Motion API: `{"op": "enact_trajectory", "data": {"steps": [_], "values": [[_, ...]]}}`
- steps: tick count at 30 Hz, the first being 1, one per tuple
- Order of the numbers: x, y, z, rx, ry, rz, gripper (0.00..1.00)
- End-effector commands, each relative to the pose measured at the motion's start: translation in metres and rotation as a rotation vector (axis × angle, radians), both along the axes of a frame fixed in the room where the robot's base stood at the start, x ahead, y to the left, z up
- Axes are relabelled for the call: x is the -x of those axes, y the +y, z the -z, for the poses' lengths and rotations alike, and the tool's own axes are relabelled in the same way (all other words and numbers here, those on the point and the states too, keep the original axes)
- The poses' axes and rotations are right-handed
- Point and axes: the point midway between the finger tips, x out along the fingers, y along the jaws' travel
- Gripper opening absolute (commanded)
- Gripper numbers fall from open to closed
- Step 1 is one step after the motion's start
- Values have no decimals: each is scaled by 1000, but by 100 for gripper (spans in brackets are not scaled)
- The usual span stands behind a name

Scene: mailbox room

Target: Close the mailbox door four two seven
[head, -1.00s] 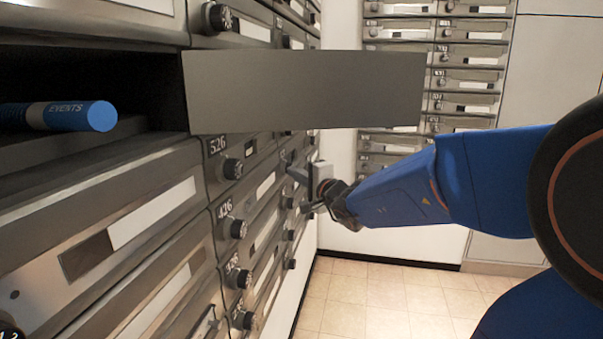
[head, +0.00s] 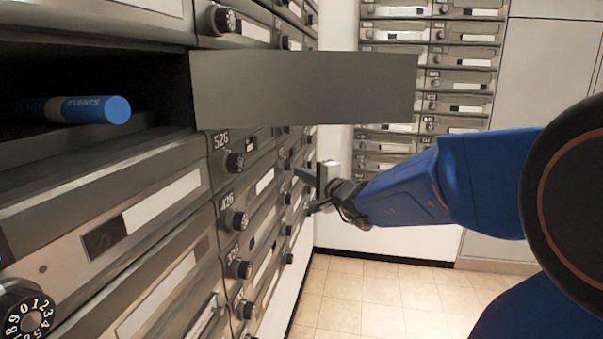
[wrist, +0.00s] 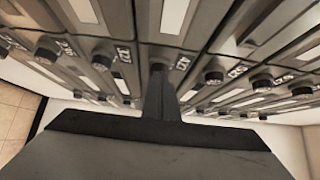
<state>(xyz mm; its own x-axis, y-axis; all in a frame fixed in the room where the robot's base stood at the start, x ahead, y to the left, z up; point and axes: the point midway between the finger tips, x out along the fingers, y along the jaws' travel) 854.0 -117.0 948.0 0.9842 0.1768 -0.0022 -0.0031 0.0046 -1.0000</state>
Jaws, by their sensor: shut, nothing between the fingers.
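My gripper (head: 306,190) is at the far part of the left mailbox wall, beside the doors right of the 526 (head: 235,162) and 426 (head: 239,220) dials. In the wrist view, its fingers (wrist: 160,95) are together, empty, pointing at the mailbox fronts; whether they touch one is unclear. An open door (head: 305,88) sticks out from the wall above and nearer than my gripper. Its number is not visible. I cannot read 427 on any door; labels near my gripper are small and blurred, and the doors there look flush.
A blue rolled item marked EVENTS (head: 98,109) lies in the open compartment (head: 160,85) at left. More mailboxes (head: 465,75) cover the back wall. The tiled floor (head: 345,290) is clear. The open door overhangs the space above my arm.

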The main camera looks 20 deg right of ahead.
Motion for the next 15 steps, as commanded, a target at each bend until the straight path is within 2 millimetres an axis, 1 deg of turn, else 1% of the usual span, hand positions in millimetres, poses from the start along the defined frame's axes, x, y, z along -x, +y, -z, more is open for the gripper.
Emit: {"op": "enact_trajectory", "data": {"steps": [10,15], "values": [[26,38,-1,0,-1,-2,0],[37,53,-1,0,-1,-1,0]]}}
